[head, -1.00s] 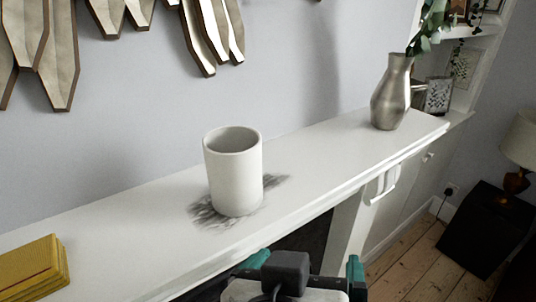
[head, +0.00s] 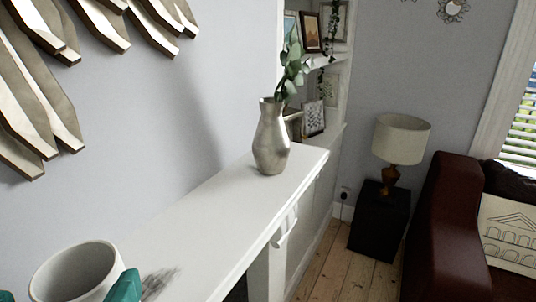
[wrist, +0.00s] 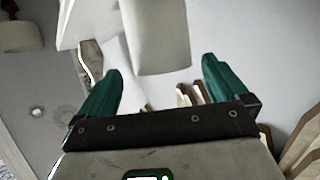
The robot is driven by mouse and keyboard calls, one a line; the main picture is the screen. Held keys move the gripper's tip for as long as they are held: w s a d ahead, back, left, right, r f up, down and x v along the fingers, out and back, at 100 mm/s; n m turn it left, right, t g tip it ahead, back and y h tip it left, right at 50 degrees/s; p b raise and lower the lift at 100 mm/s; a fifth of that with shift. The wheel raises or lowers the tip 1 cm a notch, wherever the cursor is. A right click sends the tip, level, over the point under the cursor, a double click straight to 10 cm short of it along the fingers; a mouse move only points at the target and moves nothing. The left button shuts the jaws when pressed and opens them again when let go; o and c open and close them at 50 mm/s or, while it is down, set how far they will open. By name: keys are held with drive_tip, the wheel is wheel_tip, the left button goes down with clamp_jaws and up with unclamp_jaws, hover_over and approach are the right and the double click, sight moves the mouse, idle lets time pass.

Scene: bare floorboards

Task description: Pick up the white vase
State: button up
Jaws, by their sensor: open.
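The white vase (head: 72,272), a plain open-topped cylinder, stands on the white mantel shelf (head: 205,215) at the lower left of the head view, its lower part cut off by the frame. In the wrist view the vase (wrist: 158,38) appears upside down between the green fingertips. My gripper (wrist: 162,66) is open and empty, with a gap on each side of the vase. In the head view, parts of my green fingers (head: 124,286) show on either side of the vase. I cannot tell how deep the vase sits between them.
A silver vase with leafy stems (head: 271,140) stands farther along the shelf. Wooden wall decor (head: 40,90) hangs above on the left. A dark smudge lies on the shelf beside the white vase. A lamp (head: 402,140) and dark red sofa (head: 450,220) are at right.

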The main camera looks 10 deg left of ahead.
sight(68, 288)
drive_tip(key=shift+p+x, duration=0.65)
drive_tip(key=shift+x, duration=1.95)
drive_tip(key=shift+a+f, duration=0.1)
drive_tip(key=c, duration=1)
drive_tip(key=shift+c, duration=0.5)
drive_tip(key=shift+r, duration=0.2)
